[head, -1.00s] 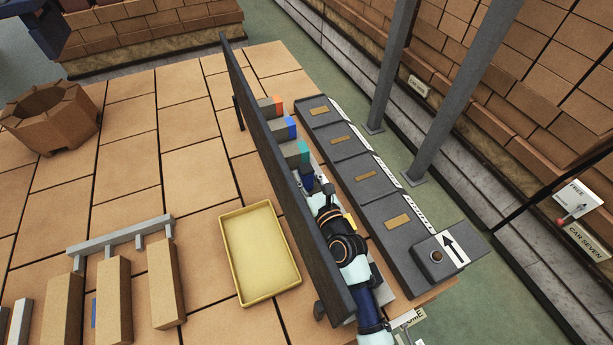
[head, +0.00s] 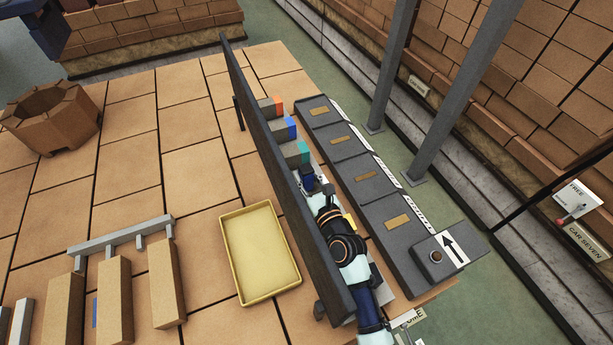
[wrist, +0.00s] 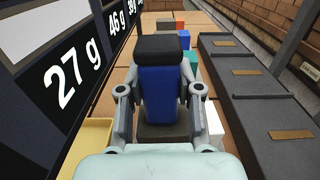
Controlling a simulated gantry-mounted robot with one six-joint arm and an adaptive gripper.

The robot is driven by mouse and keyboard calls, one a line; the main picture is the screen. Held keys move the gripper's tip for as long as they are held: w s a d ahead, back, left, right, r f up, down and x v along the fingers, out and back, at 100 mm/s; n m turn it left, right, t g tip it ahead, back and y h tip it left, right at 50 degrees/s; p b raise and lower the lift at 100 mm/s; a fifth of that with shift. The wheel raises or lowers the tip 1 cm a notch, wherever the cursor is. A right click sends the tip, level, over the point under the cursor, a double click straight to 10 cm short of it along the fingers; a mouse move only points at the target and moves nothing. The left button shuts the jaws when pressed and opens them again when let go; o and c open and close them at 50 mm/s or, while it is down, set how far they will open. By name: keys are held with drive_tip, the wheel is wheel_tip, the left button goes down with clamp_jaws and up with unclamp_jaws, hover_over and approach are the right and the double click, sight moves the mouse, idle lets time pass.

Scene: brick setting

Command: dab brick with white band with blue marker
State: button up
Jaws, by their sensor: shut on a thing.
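My gripper (wrist: 162,108) is shut on the blue marker (wrist: 160,88), a blue block with a dark top. In the head view my gripper (head: 312,187) is beside the long dark board, with a little of the marker's blue showing. A white-faced block (wrist: 213,120) lies just right of my gripper in the wrist view, partly hidden by a finger; I cannot tell whether it is the brick with the white band. A dark brown surface shows below the marker; I cannot tell whether they touch.
Grey blocks with teal (head: 297,152), blue (head: 284,129) and orange (head: 271,107) ends stand in a row beyond my gripper. The dark board (head: 262,145) walls the left, carrying weight signs. Dark slabs (head: 378,190) line the right. A yellow tray (head: 231,268) lies left of the board.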

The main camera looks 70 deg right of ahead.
sight(307, 169)
drive_tip(key=shift+f, duration=0.1)
wheel_tip(307, 169, up, 7)
drive_tip(key=p, duration=0.8)
